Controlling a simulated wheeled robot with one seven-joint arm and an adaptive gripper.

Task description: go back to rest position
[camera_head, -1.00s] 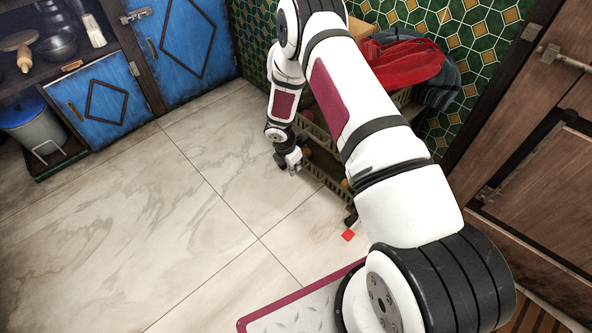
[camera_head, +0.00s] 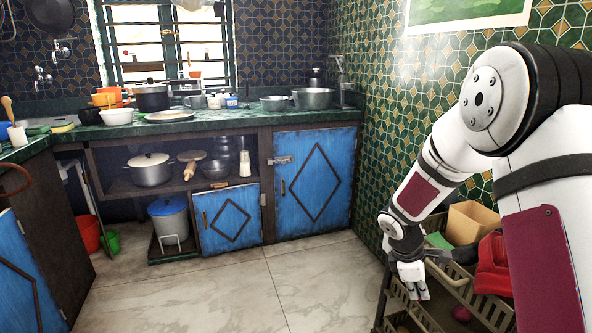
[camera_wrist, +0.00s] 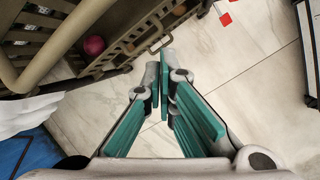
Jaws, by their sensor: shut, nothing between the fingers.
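My gripper (camera_head: 420,294) hangs at the end of my bent white arm at the right of the head view, pointing down beside the basket rack (camera_head: 413,318). In the wrist view, the green-padded fingers of my gripper (camera_wrist: 166,72) come together at their tips with nothing between them. Below them is pale floor, and the rack (camera_wrist: 95,45) lies to the left.
The rack holds a cardboard box (camera_head: 470,222), a red cloth (camera_head: 492,265) and a purple round item (camera_wrist: 94,45). Blue cabinets (camera_head: 313,185) stand under the cluttered counter (camera_head: 225,122). The middle floor is clear.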

